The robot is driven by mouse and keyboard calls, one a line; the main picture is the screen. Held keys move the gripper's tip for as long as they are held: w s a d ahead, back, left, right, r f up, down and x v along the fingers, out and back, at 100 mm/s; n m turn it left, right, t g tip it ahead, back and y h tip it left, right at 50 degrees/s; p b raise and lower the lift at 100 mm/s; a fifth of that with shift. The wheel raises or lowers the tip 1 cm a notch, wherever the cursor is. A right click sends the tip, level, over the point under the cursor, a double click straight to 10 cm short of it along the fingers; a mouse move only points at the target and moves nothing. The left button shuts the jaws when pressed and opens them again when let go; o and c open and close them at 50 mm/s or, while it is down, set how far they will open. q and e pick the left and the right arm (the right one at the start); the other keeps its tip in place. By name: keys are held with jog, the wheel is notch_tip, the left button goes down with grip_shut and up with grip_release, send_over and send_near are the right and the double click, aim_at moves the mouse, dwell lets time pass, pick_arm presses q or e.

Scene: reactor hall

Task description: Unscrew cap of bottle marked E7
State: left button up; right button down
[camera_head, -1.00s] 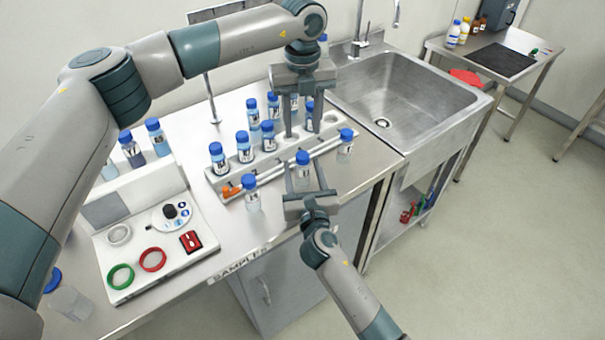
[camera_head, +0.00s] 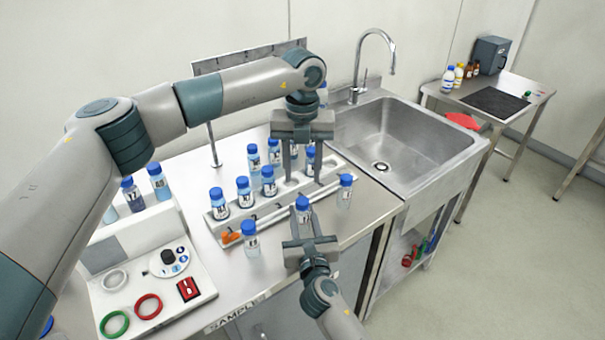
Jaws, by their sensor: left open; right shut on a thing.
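My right gripper (camera_head: 304,219) is shut on a blue-capped bottle (camera_head: 303,204) at the near side of the rack, close to the bench front. The bottle looks upright with its cap on; its label is too small to read surely. My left gripper (camera_head: 302,174) is open, fingers pointing down, just behind and above the held bottle, over the rack. Several similar bottles, such as one at the rack's left end (camera_head: 218,203), stand in the white rack (camera_head: 335,162). Some are partly hidden by my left fingers. I cannot tell which bottle reads E7.
Loose bottles stand in front of the rack at left (camera_head: 250,240) and right (camera_head: 345,190). A white panel (camera_head: 170,295) with rings and a dial lies at the left. A sink (camera_head: 400,140) is to the right. More bottles stand at the left back (camera_head: 158,182).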

pick_arm(q)
jog(key=m, duration=0.5)
jog(key=shift+m, duration=0.4)
jog(key=m, duration=0.8)
jog(key=shift+m, duration=0.4)
jog(key=m, duration=0.5)
jog(key=shift+m, duration=0.4)
jog(key=m, duration=2.1)
jog(key=shift+m, duration=0.3)
